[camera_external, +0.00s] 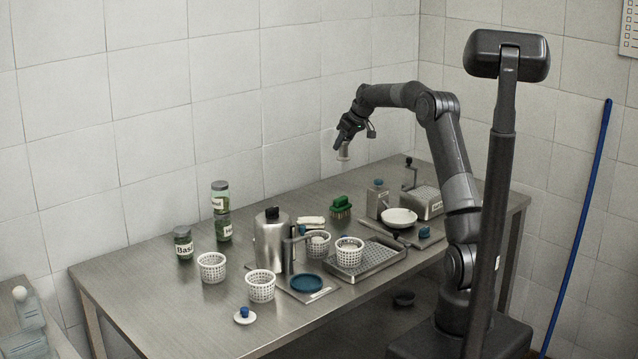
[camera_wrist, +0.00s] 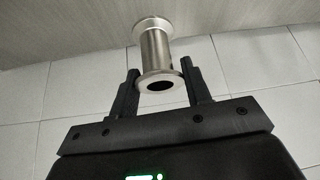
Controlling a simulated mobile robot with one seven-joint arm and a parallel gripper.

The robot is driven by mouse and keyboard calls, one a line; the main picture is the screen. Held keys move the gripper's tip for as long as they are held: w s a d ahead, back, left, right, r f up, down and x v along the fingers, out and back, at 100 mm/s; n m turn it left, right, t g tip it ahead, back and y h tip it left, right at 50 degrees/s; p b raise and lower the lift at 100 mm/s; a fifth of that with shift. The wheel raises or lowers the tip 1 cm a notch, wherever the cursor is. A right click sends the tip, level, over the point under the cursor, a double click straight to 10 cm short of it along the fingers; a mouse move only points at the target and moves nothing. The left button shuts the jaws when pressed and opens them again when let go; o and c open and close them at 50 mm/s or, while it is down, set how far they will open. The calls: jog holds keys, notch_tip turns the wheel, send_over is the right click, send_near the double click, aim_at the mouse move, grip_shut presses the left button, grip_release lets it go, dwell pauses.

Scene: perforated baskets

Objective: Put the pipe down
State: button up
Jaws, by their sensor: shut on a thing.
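The pipe (camera_wrist: 154,50) is a short metal tube with a flange at each end. My gripper (camera_wrist: 159,82) is shut on it, with one finger on each side near the lower flange in the wrist view. In the external view my gripper (camera_external: 341,143) is high above the back of the table (camera_external: 135,285), in front of the tiled wall. The pipe (camera_external: 343,153) hangs from it there, clear of the table.
White perforated baskets (camera_external: 212,268) stand around a steel canister (camera_external: 268,240). Labelled jars (camera_external: 183,243) stand at the back left. The front left tabletop is bare.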

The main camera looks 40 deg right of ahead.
jog(key=s+d+f+m+g+h, duration=0.15)
jog(key=s+d+m, duration=0.35)
jog(key=s+d, duration=0.6)
jog(key=s+d+m+h, duration=0.35)
jog(key=s+d, duration=0.45)
jog(key=d, duration=0.8)
jog(key=s+d+r+m+g+h, duration=0.15)
jog(key=s+d+m, duration=0.4)
jog(key=s, duration=0.75)
jog(key=s+d+m+g, duration=0.2)
jog(key=s+d+m, duration=0.1)
jog(key=s+d, duration=0.75)
jog(key=shift+w+a+f, duration=0.4)
jog(key=shift+w+f, duration=1.25)
jog(key=shift+f, duration=1)
jog(key=shift+w+a+f, duration=0.45)
jog(key=shift+w+f, duration=1.2)
jog(key=shift+f, duration=0.95)
jog(key=shift+w+a+f, duration=0.4)
jog(key=shift+w+f, duration=1.25)
jog(key=shift+f, duration=1)
jog(key=shift+f, duration=0.1)
